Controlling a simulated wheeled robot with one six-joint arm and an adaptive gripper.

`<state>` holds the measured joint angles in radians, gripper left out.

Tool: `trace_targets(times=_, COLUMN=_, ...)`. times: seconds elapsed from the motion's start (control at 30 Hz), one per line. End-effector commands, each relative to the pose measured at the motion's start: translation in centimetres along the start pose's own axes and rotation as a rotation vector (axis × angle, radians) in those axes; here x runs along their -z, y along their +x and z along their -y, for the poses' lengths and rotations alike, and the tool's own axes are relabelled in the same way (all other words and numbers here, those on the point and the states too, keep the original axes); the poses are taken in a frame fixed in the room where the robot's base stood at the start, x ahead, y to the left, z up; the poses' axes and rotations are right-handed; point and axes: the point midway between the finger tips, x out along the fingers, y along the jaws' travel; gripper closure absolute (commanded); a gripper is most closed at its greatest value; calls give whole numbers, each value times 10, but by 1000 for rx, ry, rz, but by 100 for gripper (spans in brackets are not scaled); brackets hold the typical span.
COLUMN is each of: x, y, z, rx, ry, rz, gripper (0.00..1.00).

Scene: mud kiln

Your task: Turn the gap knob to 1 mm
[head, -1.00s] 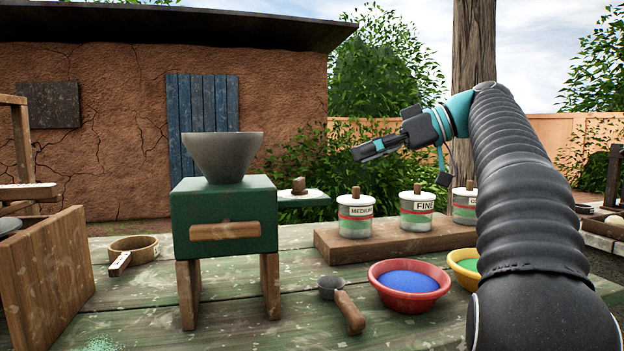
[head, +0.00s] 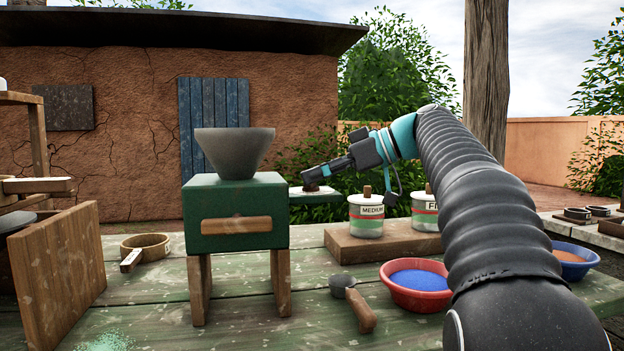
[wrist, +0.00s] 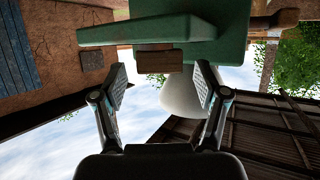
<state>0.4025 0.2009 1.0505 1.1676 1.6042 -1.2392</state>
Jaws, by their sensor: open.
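The green mill (head: 237,188) stands on wooden legs on the table, with a grey hopper (head: 235,150) on top and a wooden bar across its front. A shelf (head: 322,194) with a pale top juts from its right side. The small brown gap knob (wrist: 160,60) shows in the wrist view against the green body, between and just beyond my fingertips. In the head view my gripper (head: 312,177) is at the knob and mostly covers it. My gripper (wrist: 161,82) is open, with a finger to each side of the knob. No scale mark or pointer is readable.
Lidded jars (head: 366,216) stand on a wooden block (head: 365,247) right of the mill, under my arm. A red bowl of blue powder (head: 416,294) and a scoop (head: 358,307) lie in front. A round sieve-like pan (head: 149,248) sits left of the mill.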

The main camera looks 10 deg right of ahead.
Motion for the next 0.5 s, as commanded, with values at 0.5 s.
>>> trace_targets(times=0.5, x=0, y=18, z=0, rx=-1, ry=0, rz=0, gripper=27)
